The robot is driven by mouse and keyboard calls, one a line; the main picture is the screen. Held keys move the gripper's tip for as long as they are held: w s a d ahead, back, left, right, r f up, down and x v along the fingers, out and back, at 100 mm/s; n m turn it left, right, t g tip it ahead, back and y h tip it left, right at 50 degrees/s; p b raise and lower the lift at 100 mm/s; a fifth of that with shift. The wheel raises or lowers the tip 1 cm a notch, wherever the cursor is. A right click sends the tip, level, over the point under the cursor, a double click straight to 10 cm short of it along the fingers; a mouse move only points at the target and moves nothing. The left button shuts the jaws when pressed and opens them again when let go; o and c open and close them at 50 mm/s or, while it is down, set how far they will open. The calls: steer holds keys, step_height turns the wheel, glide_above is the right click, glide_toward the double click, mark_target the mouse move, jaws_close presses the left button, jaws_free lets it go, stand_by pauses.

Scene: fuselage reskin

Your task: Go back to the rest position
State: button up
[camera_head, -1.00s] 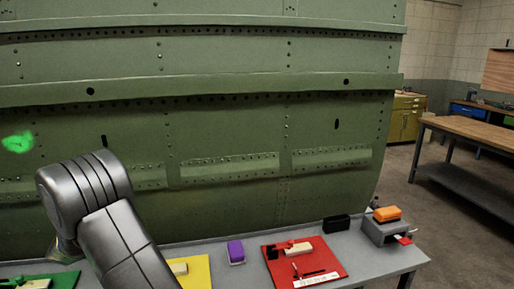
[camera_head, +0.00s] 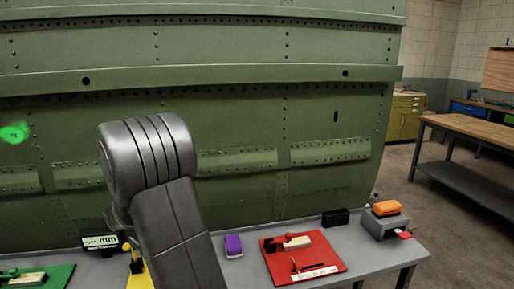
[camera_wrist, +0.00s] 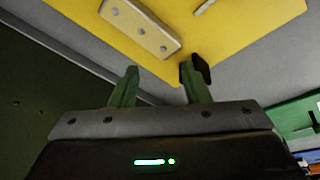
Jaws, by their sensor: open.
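My gripper (camera_wrist: 158,88) shows in the wrist view with its two green fingers spread apart and nothing between them. It is over the grey bench near a yellow mat (camera_wrist: 240,22). A cream block with several holes (camera_wrist: 138,26) lies on that mat, beyond the fingertips. A small black part (camera_wrist: 202,69) is close to the right finger, and I cannot tell if they touch. In the head view my grey arm stands in front of the yellow mat (camera_head: 140,277) and hides most of it; my gripper is hidden there.
The green riveted fuselage panel (camera_head: 240,110) stands behind the bench (camera_head: 375,255). On the bench are a red mat (camera_head: 325,262), a green mat (camera_head: 52,280), a purple block (camera_head: 233,245), a small display (camera_head: 100,241), a black block (camera_head: 336,217) and an orange-topped box (camera_head: 385,226).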

steer(key=shift+w+d+f+y+b, duration=0.1)
steer(key=shift+d+f+y+b, duration=0.25)
steer(key=shift+f+y+b, duration=0.3)
steer(key=shift+r+y, duration=0.1)
steer(key=shift+y, duration=0.15)
steer(key=shift+d, duration=0.15)
